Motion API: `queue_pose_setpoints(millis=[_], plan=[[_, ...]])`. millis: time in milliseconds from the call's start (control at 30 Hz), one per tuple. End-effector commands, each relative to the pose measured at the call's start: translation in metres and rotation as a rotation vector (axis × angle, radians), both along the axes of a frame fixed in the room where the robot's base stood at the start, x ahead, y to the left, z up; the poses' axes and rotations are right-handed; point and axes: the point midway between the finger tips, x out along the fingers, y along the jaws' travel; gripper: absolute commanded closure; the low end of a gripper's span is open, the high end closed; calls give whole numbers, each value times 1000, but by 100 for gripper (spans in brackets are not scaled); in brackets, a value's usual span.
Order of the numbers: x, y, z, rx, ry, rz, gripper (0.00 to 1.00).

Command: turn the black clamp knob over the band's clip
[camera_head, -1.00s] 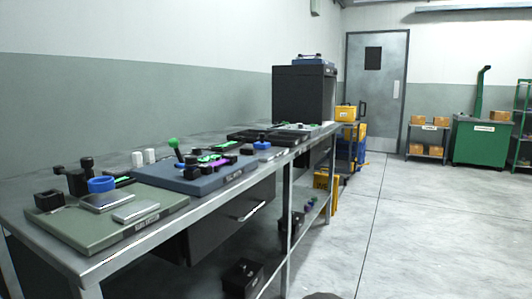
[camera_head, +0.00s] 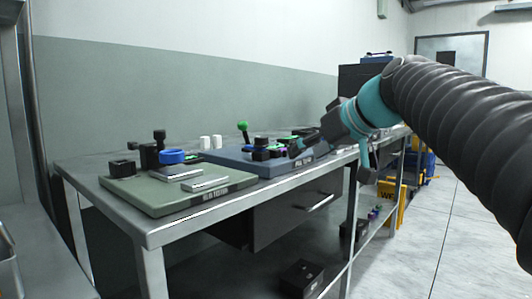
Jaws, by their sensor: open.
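My gripper (camera_head: 300,147) reaches in from the right, jaws open, over the right part of the blue board (camera_head: 233,160). A black knob (camera_head: 260,141) stands on that board, left of my gripper and apart from it. I cannot tell which knob is the clamp knob. The band and its clip are not clear at this size, and my gripper hides part of the blue board.
A green-topped lever (camera_head: 243,127) rises from the blue board, with two white cylinders (camera_head: 211,142) behind. Metal blocks (camera_head: 205,183) lie on the green board. The workbench (camera_head: 150,228) has a front edge and a drawer (camera_head: 295,212). Open floor (camera_head: 440,235) lies right.

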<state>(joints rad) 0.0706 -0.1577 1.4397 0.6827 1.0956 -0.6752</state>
Motion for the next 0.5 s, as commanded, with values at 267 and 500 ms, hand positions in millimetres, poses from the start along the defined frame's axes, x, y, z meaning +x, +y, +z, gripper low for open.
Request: queue_pose_setpoints(millis=[267, 500], plan=[[39, 15, 47, 25, -174, 138, 42], [51, 25, 49, 27, -197, 156, 42]])
